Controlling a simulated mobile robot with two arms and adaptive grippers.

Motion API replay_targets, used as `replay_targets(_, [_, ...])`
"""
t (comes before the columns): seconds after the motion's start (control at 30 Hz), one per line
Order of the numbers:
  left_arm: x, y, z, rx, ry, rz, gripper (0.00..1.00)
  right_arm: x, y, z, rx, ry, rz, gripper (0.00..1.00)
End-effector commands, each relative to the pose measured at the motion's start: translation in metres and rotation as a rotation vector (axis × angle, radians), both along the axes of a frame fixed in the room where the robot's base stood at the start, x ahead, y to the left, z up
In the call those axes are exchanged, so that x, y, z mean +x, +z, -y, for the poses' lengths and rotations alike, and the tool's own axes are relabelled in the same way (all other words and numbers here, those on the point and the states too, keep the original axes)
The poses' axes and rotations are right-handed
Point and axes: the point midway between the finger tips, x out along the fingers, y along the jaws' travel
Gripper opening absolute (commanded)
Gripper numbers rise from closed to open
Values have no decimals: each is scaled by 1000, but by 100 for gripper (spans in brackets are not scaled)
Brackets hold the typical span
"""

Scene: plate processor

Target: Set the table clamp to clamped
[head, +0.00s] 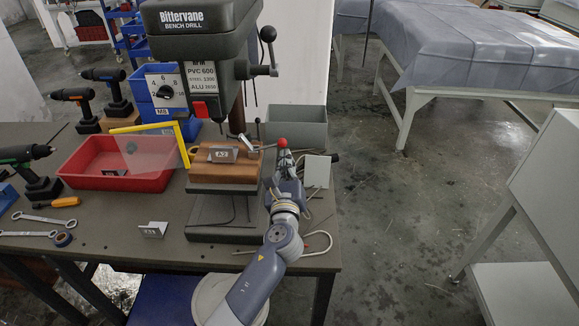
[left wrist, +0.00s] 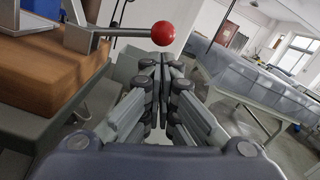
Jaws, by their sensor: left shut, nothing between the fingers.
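The table clamp (head: 248,144) sits at the right end of a brown wooden block (head: 205,174) on the drill table. Its metal lever points right, roughly level, and ends in a red ball knob (head: 282,143). In the left wrist view the lever rod (left wrist: 125,33) crosses the upper left and the red knob (left wrist: 162,33) stands beyond my fingertips. My left gripper (head: 283,160) is just right of the block, by the knob; it is shut and empty, with its fingers together (left wrist: 163,65). I cannot tell whether they touch the knob. My right gripper is out of view.
The Bittervane bench drill (head: 200,50) rises above the block, with a yellow-framed clear guard (head: 150,148) at left. A red tray (head: 85,180) lies left; a grey bin (head: 310,130) stands behind the knob. A white box-like piece (head: 317,172) is right of my gripper.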

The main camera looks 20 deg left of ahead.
Motion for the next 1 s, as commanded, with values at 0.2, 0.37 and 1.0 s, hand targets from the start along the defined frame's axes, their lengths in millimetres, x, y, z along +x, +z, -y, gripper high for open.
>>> replay_targets(0.2, [0,1,-1,0,0,0,0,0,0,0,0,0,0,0])
replay_targets(0.37, [0,1,-1,-1,0,0,0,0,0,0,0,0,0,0])
replay_targets(1.0, [0,11,0,-99,0,28,0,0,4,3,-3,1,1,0])
